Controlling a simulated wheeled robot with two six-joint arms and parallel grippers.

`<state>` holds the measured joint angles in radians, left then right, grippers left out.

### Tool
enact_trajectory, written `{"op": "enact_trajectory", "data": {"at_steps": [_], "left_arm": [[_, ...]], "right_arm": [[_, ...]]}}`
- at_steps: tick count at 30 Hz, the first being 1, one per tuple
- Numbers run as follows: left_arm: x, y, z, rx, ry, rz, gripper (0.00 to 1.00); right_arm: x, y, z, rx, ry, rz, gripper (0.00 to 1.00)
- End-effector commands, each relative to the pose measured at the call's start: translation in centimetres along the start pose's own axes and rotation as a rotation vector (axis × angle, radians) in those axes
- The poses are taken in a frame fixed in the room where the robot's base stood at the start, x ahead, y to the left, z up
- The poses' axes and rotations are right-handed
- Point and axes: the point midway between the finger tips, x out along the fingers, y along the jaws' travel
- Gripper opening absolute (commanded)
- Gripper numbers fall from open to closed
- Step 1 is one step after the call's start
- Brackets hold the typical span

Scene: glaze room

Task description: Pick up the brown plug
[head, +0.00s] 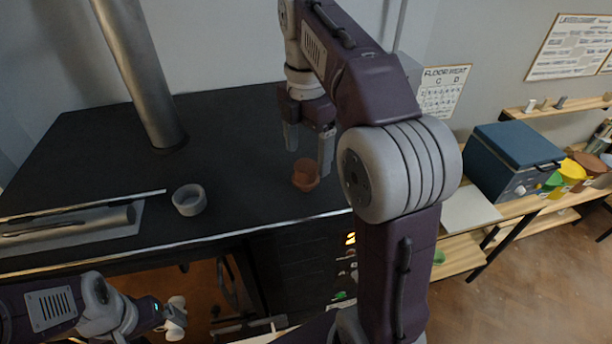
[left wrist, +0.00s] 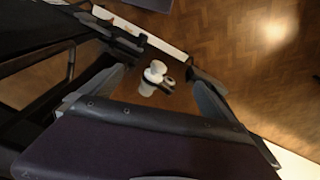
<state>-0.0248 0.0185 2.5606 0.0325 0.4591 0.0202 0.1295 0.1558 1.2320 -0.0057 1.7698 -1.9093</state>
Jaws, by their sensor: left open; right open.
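The brown plug (head: 305,175) is a small stepped round piece standing on the dark worktop (head: 240,130), near its front edge. My right gripper (head: 308,153) is open and points down at the plug. One finger is behind and left of the plug; the other is close by its right side, and I cannot tell if it touches. My left gripper (left wrist: 157,73) is open in the left wrist view, with nothing clearly held. It points down toward the floor, away from the plug. In the head view the left arm is low, below the worktop's front edge.
A grey ring (head: 189,200) sits left of the plug on the worktop. A metal pipe (head: 143,75) rises from the worktop's back. A grey cylinder (head: 70,222) lies at the left front. A blue box (head: 512,160) stands on the wooden bench at right.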

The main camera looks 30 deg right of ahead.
Motion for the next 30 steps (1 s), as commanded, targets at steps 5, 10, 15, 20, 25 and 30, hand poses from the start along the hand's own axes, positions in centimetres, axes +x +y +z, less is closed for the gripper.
{"op": "enact_trajectory", "data": {"at_steps": [5, 10, 15, 20, 25, 30], "left_arm": [[-0.1, 0.0, 0.0, 0.0, 0.0, 0.0, 1.0], [-0.1, 0.0, 0.0, 0.0, 0.0, 0.0, 1.0], [-0.1, 0.0, 0.0, 0.0, 0.0, 0.0, 1.0], [-0.1, 0.0, 0.0, 0.0, 0.0, 0.0, 1.0], [-0.1, 0.0, 0.0, 0.0, 0.0, 0.0, 1.0], [-0.1, 0.0, 0.0, 0.0, 0.0, 0.0, 1.0]], "right_arm": [[2.1, -0.1, -0.3, -0.001, 0.001, -0.004, 0.79], [4.7, 0.0, -0.3, -0.001, 0.001, -0.002, 0.79], [5.1, 0.0, -0.3, 0.0, 0.0, 0.001, 0.79], [5.1, 0.0, -0.3, 0.0, 0.0, 0.0, 0.62], [5.1, 0.0, -0.3, 0.0, 0.0, 0.0, 0.15], [5.1, 0.0, -0.3, 0.0, 0.0, 0.0, 0.11]]}}
